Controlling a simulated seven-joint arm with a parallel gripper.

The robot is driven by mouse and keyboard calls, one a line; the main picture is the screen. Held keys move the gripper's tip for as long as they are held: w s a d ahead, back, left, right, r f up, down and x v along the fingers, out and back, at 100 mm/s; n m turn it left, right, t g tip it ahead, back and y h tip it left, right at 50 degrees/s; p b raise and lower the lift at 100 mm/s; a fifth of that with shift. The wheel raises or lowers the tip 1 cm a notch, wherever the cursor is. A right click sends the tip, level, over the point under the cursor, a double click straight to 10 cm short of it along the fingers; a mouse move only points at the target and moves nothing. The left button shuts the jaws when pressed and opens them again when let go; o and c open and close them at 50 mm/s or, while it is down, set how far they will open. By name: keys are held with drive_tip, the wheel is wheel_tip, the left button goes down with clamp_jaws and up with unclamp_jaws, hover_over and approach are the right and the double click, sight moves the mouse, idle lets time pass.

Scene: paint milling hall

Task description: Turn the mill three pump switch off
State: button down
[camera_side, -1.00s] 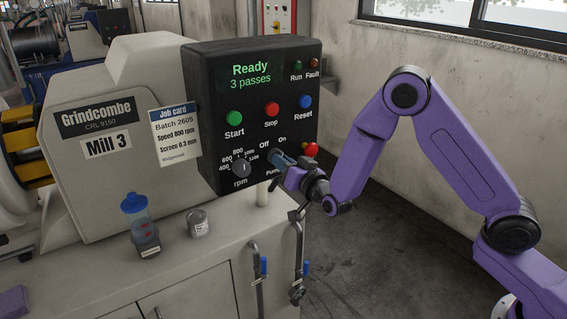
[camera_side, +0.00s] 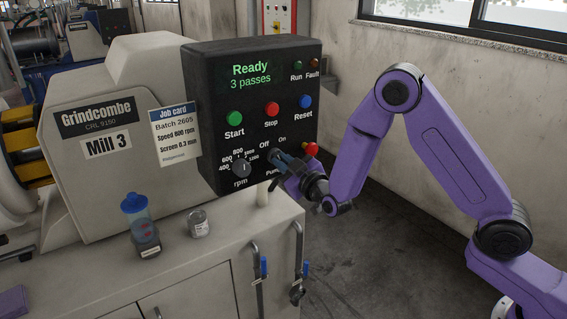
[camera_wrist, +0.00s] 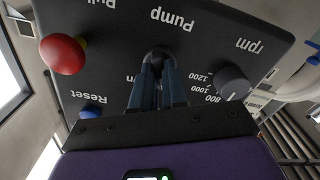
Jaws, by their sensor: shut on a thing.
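The Mill 3 control panel (camera_side: 253,110) is a black box with a green display reading "Ready, 3 passes". The pump switch, a dark knob (camera_wrist: 160,52), sits low on it above the "Pump" label, with "Off" and "On" marked above. My gripper (camera_side: 279,158) is shut on the pump switch, its blue-grey fingers (camera_wrist: 157,80) on either side of it. The fingers cover most of the switch, so I cannot tell which mark it points to. In the wrist view the panel appears upside down.
The rpm knob (camera_side: 241,168) is close left of my gripper. A red mushroom button (camera_side: 310,149) is close right. Start (camera_side: 235,118), Stop (camera_side: 271,109) and Reset (camera_side: 305,102) buttons lie above. A blue-capped bottle (camera_side: 142,221) and a small tin (camera_side: 198,222) stand on the bench.

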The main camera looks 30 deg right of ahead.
drive_tip(key=shift+n, duration=0.5)
drive_tip(key=c, duration=1.2)
unclamp_jaws()
drive_tip(key=shift+o, duration=0.2)
drive_tip(key=s, duration=1.7)
drive_tip(key=shift+s, duration=0.2)
